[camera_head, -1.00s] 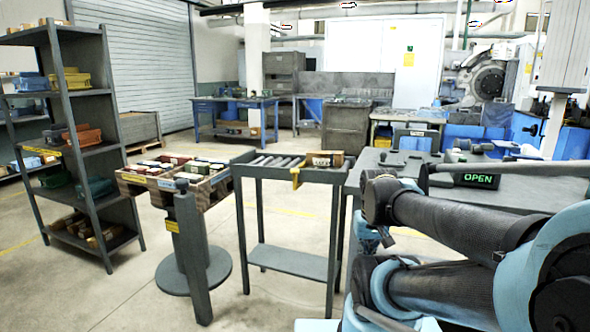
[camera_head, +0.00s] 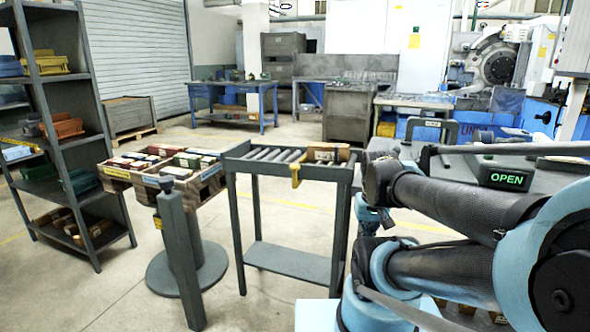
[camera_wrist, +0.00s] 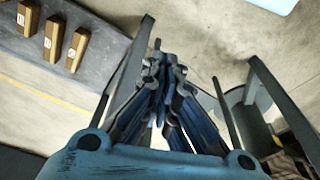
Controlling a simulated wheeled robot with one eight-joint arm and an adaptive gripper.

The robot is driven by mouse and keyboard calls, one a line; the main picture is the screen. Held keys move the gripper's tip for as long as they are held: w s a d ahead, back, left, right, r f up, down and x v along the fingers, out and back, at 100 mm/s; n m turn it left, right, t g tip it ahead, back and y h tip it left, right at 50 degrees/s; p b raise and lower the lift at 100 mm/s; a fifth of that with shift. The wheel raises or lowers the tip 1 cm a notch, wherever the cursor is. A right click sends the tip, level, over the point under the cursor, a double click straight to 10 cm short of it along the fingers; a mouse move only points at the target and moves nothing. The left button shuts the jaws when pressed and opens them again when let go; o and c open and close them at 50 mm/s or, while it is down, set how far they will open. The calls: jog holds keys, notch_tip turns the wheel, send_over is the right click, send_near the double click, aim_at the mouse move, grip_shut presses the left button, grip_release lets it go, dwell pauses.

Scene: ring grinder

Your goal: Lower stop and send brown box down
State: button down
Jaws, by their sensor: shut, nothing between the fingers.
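The brown box (camera_head: 328,152) sits at the right end of the roller stand (camera_head: 268,168), on its top. A yellow stop (camera_head: 295,171) stands at the stand's front edge, just left of the box. It looks upright, and its lower part hangs over the front rail. My gripper (camera_wrist: 160,60) shows in the wrist view with its dark fingers together and nothing between them. Neither the box on the rollers nor the yellow stop can be made out in the wrist view. In the head view my arm fills the lower right, and I cannot make out the fingertips.
A sectioned wooden tray (camera_head: 150,180) on a pedestal stands left of the stand, behind a grey post (camera_head: 180,250). A shelf rack (camera_head: 70,140) is at far left. Several wooden blocks lie on a grey surface (camera_wrist: 95,20) in the wrist view. A green OPEN sign (camera_head: 507,178) is at right.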

jog(key=r, duration=0.2)
notch_tip(320, 180, up, 17)
jog(key=m+g, duration=0.1)
jog(key=m, duration=0.4)
send_over(294, 166)
jog(key=shift+s+a+r, duration=0.2)
jog(key=shift+s+a, duration=0.05)
jog(key=shift+f, duration=0.1)
jog(key=shift+w+d+f, duration=0.1)
jog(key=shift+w+f, duration=0.05)
jog(key=shift+f, duration=1.4)
jog(key=shift+w+d+f, duration=0.1)
jog(key=shift+w+f, duration=0.05)
jog(key=shift+f, duration=1.7)
